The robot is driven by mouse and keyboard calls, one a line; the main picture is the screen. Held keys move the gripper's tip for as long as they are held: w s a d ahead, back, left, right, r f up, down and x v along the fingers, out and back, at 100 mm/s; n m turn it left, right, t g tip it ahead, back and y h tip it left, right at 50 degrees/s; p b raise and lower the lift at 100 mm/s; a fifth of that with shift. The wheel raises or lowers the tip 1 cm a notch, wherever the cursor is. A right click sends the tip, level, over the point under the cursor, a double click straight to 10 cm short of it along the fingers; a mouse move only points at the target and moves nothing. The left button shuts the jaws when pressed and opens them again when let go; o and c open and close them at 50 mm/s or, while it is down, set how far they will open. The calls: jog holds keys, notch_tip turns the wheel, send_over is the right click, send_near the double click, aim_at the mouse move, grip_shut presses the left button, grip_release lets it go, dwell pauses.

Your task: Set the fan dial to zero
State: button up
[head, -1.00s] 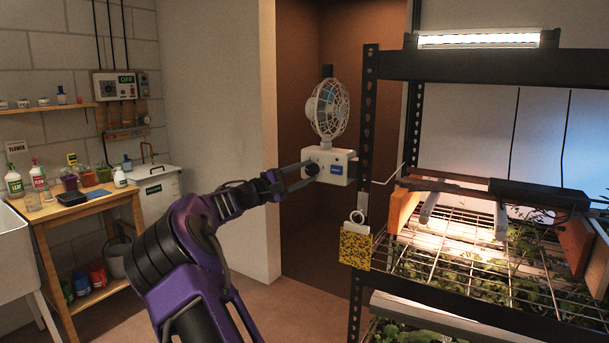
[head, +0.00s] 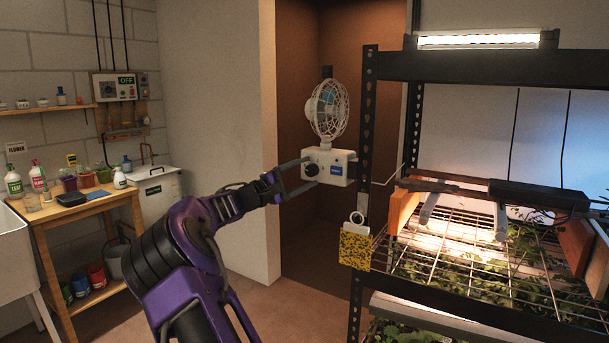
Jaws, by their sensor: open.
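The white fan (head: 328,108) stands upright on its pale control box (head: 341,169), beside the black rack post. The black round fan dial (head: 310,170) is on the left part of the box's front, with a blue label (head: 336,170) to its right. The dial's setting is too small to read. My gripper (head: 308,174) is open, reaching in from the left. Its two fingers lie above and below the dial in the picture, with the dial visible between them. I cannot tell whether they touch it.
The seedling rack (head: 368,130) fills the right side, with a wire shelf and a lit lamp (head: 478,40). A yellow speckled card (head: 355,249) hangs on its post. A wooden bench (head: 85,213) with bottles is at the left. Floor between is clear.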

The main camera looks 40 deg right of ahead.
jog(key=shift+a, duration=0.1)
jog(key=a+f, duration=0.3)
jog(key=a, duration=1.4)
jog(key=shift+s, duration=0.25)
